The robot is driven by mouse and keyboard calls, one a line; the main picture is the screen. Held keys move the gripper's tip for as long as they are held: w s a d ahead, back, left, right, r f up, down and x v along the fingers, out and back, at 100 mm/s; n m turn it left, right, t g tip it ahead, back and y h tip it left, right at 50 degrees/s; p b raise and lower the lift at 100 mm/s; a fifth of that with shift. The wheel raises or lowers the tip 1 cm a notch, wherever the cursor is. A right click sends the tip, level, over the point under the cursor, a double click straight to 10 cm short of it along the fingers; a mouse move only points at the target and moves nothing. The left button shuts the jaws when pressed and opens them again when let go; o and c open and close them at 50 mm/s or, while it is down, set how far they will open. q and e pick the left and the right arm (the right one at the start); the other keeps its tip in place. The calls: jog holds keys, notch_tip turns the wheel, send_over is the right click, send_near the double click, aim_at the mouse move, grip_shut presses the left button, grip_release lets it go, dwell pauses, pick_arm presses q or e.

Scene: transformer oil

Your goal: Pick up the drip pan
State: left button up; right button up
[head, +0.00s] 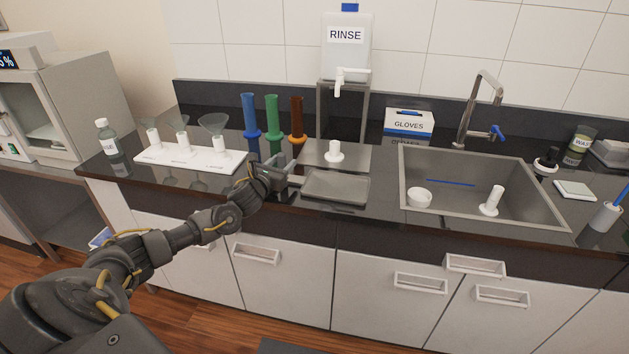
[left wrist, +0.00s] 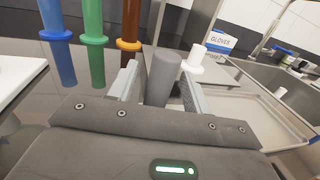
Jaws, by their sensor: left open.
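The drip pan (head: 336,188) is a shallow grey tray lying flat on the dark counter, in front of the rinse stand and left of the sink. Its pale rim also shows at the right of the left wrist view (left wrist: 258,112). My left gripper (head: 288,178) is at the pan's left end, with its jaws open. In the left wrist view, a grey rounded bar (left wrist: 162,76) lies between the two fingers (left wrist: 160,88); it looks like the pan's handle. I cannot tell whether either finger touches it. My right gripper is not in view.
The rinse container (head: 346,48) stands on its metal stand behind the pan. Blue (head: 250,120), green (head: 273,120) and orange (head: 297,120) cylinders stand close behind my left gripper. A white funnel rack (head: 190,162) is to the left; the sink (head: 450,205) is to the right.

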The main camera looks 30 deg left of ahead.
aim_at(280, 155)
pick_arm(q)
jog(key=shift+c, duration=0.3)
grip_shut()
jog(key=shift+r, duration=0.15)
jog(key=shift+r, duration=0.2)
notch_tip(280, 155, up, 3)
jog(key=shift+f+b, duration=0.2)
jog(key=shift+b, duration=0.6)
jog(key=s+d+r+b, duration=0.3)
jog(key=s+d+r, duration=0.5)
jog(key=d, duration=0.3)
jog(key=shift+s+r, duration=0.15)
jog(key=shift+r, duration=0.75)
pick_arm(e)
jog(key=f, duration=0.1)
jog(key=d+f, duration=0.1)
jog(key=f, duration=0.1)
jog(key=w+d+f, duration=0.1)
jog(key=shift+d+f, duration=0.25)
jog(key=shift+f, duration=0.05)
pick_arm(q)
jog(key=shift+d, duration=0.1)
